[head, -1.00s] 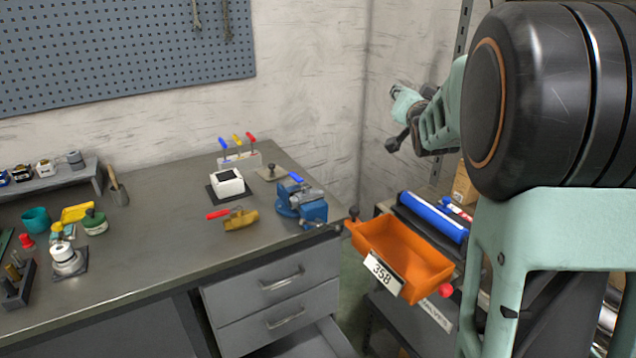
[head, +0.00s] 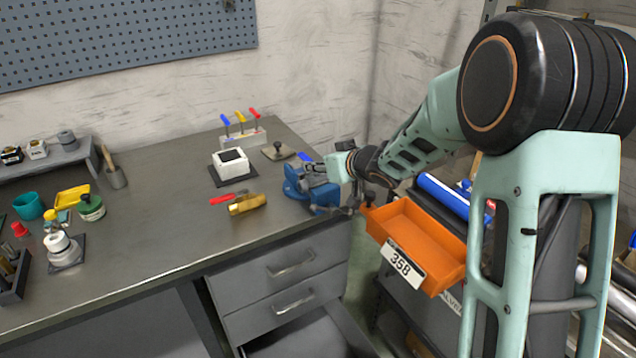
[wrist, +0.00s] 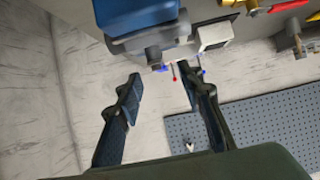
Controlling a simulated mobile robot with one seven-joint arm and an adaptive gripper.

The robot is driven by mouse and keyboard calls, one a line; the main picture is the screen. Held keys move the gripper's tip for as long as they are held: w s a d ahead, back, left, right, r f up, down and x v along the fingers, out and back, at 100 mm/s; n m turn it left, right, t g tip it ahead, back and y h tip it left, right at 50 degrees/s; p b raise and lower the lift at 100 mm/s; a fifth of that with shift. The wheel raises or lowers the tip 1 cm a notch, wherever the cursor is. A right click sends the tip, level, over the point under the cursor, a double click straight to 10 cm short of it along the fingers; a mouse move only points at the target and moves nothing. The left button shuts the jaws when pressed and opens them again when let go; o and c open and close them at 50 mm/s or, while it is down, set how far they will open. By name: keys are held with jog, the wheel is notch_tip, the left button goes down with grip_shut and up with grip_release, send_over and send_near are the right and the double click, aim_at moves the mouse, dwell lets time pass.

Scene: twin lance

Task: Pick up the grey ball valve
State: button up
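A grey body with a blue lever handle, which looks like the grey ball valve (head: 314,168), sits at the top of the blue vise (head: 318,196) at the bench's right end. In the wrist view the vise (wrist: 140,14) fills the top edge, and a small grey part with a blue tip, probably the valve (wrist: 154,56), shows below its jaws. My gripper (wrist: 161,77) is open with nothing between its fingers. In the head view my gripper (head: 346,172) is just right of the vise, partly hidden by my wrist. I cannot tell the exact gap.
A brass valve with a red handle (head: 247,203) lies left of the vise. A white box (head: 231,164) and a rack of coloured handles (head: 243,136) stand behind. An orange bin (head: 425,236) is right of the bench, below my arm.

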jog(key=shift+b+x, duration=0.3)
jog(key=shift+x, duration=3)
jog(key=shift+w+r, duration=0.1)
jog(key=shift+r, duration=0.1)
jog(key=shift+c, duration=0.7)
grip_shut()
